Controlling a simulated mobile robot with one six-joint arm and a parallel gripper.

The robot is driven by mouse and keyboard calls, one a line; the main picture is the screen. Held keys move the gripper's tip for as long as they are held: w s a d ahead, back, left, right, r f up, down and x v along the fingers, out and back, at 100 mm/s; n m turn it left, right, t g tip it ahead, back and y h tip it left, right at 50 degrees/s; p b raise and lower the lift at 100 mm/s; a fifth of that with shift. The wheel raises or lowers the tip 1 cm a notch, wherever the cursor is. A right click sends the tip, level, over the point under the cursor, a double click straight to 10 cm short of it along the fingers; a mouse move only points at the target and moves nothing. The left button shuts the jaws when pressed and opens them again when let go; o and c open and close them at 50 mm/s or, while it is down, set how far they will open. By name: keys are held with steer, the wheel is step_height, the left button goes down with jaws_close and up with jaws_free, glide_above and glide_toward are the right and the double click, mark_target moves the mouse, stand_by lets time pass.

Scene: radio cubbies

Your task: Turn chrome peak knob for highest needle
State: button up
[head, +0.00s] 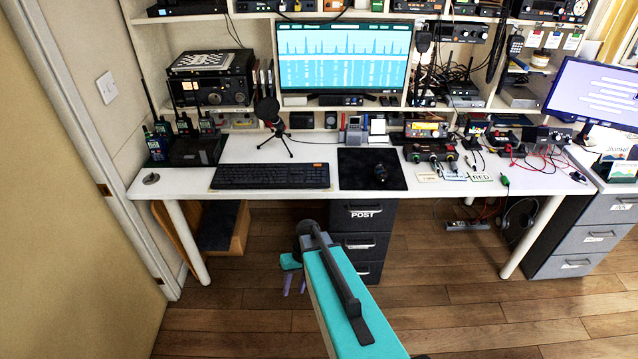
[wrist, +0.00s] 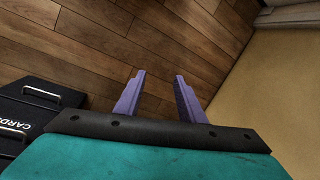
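I cannot make out a chrome peak knob or a needle in either view. The radio gear on the desk is too small to read. A unit with a lit yellow panel (head: 426,129) stands at the back of the desk, with small controls in front of it. A large dark radio (head: 212,88) with round knobs sits on the left shelf. My gripper (wrist: 160,73) has two purple fingers, apart with nothing between them. In the head view my gripper (head: 294,284) hangs low in front of the desk, partly hidden by my teal arm.
The white desk (head: 320,178) holds a keyboard (head: 270,176), a black mouse pad (head: 360,158), a microphone on a tripod (head: 272,125) and cabled boxes at right. Drawers (head: 365,240) stand beneath. A wall is at left. The wooden floor (head: 440,300) in front is clear.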

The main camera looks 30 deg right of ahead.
steer(key=s+a+f+n+g+h, duration=0.1)
steer(key=s+a+f, duration=0.2)
steer(key=s, duration=0.5)
steer(key=s+a+f+g+h, duration=0.1)
steer(key=s+a+f+g, duration=0.1)
steer(key=s, duration=0.6)
steer(key=s+a+f+n+g+h, duration=0.1)
steer(key=s+a+f+g, duration=0.1)
steer(key=s+a+f, duration=0.2)
steer(key=s+a, duration=0.2)
steer(key=s, duration=0.2)
steer(key=shift+s+a+f+n, duration=0.15)
steer(key=shift+s+a+n, duration=0.15)
steer(key=shift+s+a, duration=0.05)
steer(key=shift+c, duration=0.6)
steer(key=shift+s, duration=0.1)
